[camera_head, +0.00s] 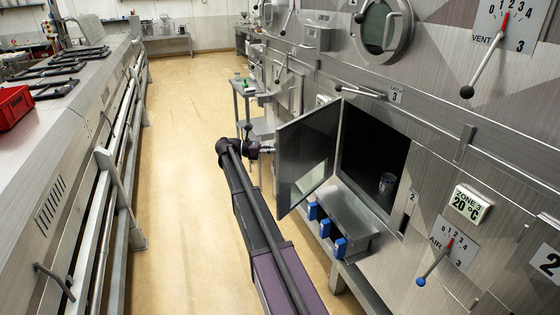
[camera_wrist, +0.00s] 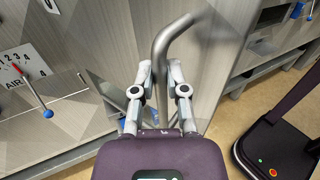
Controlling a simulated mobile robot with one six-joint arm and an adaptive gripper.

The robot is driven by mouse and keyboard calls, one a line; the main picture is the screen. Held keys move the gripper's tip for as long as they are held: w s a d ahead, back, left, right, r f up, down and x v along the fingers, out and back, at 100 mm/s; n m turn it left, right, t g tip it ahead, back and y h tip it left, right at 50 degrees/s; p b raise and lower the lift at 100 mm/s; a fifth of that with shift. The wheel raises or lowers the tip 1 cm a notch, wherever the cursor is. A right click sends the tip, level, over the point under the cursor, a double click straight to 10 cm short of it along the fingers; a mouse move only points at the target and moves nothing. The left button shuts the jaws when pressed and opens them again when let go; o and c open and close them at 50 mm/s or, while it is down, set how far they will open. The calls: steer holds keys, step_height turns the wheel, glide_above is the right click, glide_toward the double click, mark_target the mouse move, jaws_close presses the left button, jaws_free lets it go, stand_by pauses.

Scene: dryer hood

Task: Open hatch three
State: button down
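A metal hatch door (camera_head: 309,158) with a window stands swung well out from a dark opening (camera_head: 370,150) in the right wall. A latch lever (camera_head: 358,91) with a black knob is above it, beside a plate marked 3 (camera_head: 395,96). My gripper (camera_head: 262,148) is at the outer side of the open door, small and partly unclear in the head view. In the wrist view my gripper (camera_wrist: 161,66) has its two fingers apart, either side of a bent metal handle (camera_wrist: 162,45). Clear contact with the handle does not show.
Vent lever (camera_head: 484,67) and air lever (camera_head: 435,262) are to the right. A long metal counter (camera_head: 95,110) runs along the left; the floor aisle (camera_head: 185,180) between is clear.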

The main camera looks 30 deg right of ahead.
steer(key=s+a+f+m+t+y, duration=0.3)
steer(key=s+a+f+t+y, duration=0.4)
steer(key=s+a+f, duration=0.7)
steer(key=s+a+f+m+t+y, duration=0.35)
steer(key=s+a+m+y, duration=0.45)
steer(key=s+a, duration=0.75)
steer(key=w+d+r+n+t+p, duration=0.1)
steer(key=w+d+r+p, duration=0.3)
steer(key=d, duration=0.7)
steer(key=w+d+r+n+t+y+p, duration=0.1)
steer(key=w+d+r+p, duration=0.4)
steer(key=d, duration=0.6)
steer(key=w+d+r+n+t+p, duration=0.2)
steer(key=w+d+r+p, duration=0.2)
steer(key=d, duration=0.8)
step_height(320, 180, up, 3)
steer(key=p, duration=0.2)
steer(key=shift+w+p, duration=0.35)
steer(key=shift+w, duration=0.05)
steer(key=shift+a+f, duration=0.1)
steer(key=shift+f, duration=0.05)
